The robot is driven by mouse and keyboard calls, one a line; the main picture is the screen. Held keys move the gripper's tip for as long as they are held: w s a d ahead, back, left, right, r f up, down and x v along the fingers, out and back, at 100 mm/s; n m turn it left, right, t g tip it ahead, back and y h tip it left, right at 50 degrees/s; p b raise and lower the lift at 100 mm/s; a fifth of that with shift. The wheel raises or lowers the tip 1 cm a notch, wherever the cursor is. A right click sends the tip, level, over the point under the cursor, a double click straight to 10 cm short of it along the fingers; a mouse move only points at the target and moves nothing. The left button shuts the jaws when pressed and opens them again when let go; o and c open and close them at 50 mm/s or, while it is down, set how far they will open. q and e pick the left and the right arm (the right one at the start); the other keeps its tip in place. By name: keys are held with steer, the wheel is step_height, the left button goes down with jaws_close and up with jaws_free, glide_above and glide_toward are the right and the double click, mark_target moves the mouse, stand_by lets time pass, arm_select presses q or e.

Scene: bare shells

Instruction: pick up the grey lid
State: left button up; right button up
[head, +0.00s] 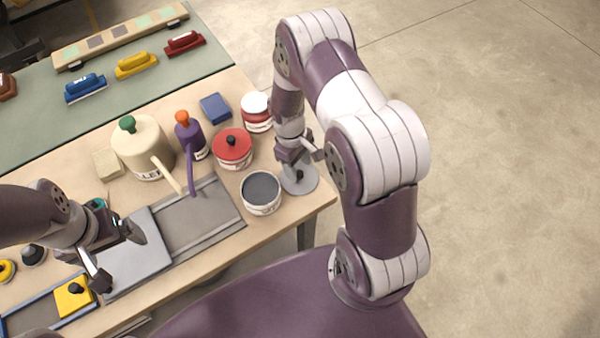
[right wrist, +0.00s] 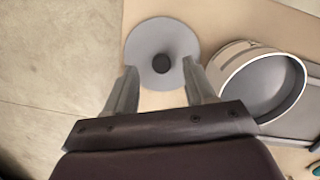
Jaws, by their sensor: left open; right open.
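The grey lid (head: 304,184) is a flat round disc with a dark knob, lying on the table near its right corner. In the right wrist view the lid (right wrist: 145,42) shows with its dark knob (right wrist: 161,63) between the fingertips. My right gripper (right wrist: 160,70) is open, pointing down above the lid, one finger each side of the knob; I cannot tell the remaining height. In the head view the right gripper and arm cover part of the lid. My left gripper (head: 117,256) is open and empty over the grey tray at the table's front left.
An open pot with grey inside (head: 261,205) stands just left of the lid, also in the right wrist view (right wrist: 240,65). A red-lidded pot (head: 233,160), a red-and-white pot (head: 257,122), a purple can (head: 190,140) and a cream can (head: 140,150) stand behind. The table's right edge is close.

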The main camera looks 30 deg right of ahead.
mark_target(299, 175)
steer(key=shift+s+a+f, duration=0.1)
steer(key=shift+s+f, duration=0.1)
steer(key=shift+f, duration=0.95)
jaws_close()
